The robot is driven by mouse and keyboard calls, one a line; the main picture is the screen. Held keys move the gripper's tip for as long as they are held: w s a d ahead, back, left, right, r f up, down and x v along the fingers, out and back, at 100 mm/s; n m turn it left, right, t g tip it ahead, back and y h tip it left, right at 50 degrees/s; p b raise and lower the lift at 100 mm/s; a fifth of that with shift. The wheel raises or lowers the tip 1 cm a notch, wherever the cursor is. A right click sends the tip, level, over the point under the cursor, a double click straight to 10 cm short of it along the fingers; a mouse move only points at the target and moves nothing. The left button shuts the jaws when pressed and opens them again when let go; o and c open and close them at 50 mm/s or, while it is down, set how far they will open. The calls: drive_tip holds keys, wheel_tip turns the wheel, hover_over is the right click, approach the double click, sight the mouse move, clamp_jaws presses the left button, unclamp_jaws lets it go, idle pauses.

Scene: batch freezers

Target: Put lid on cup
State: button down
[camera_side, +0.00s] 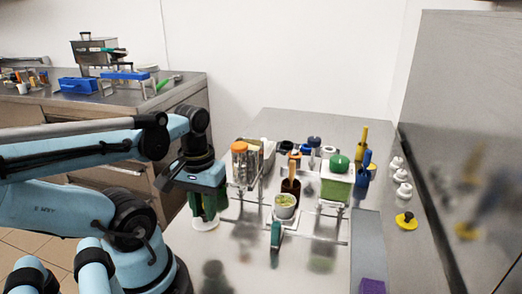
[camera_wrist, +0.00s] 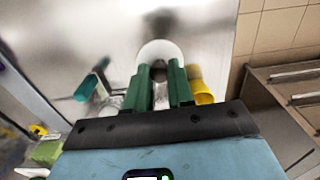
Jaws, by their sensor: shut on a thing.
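My gripper (camera_side: 207,212), with green fingers, points down at the left side of the steel table. It is shut on the dark knob of a round white lid (camera_side: 205,224), held low over the table; I cannot tell whether it touches. In the wrist view the lid (camera_wrist: 152,48) lies at the tips of the green fingers (camera_wrist: 160,82), its knob between them. A pale cup (camera_side: 285,212) with greenish contents stands to the right of my gripper, apart from it, near a green-handled tool. Which cup the lid belongs to is not clear.
Orange-topped jars (camera_side: 239,165) in a rack stand just right of my gripper. A green-topped container (camera_side: 337,183), a blue cup (camera_side: 362,186) and several white bottles (camera_side: 402,177) stand farther right. A purple block (camera_side: 372,286) lies at the front. The table's front left is clear.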

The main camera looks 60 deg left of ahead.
drive_tip(key=w+d+r, duration=0.1)
drive_tip(key=d+r, duration=0.2)
drive_tip(key=d, duration=0.2)
drive_tip(key=w+a+r, duration=0.2)
drive_tip(key=w+r, duration=0.2)
drive_tip(key=w, duration=0.6)
drive_tip(key=w+a+f, duration=0.2)
drive_tip(key=w, duration=0.7)
drive_tip(key=shift+a+f, duration=0.15)
drive_tip(key=shift+f, duration=2.7)
drive_tip(key=shift+f, duration=0.2)
drive_tip(key=shift+c, duration=2.1)
unclamp_jaws()
wheel_tip(320, 180, up, 7)
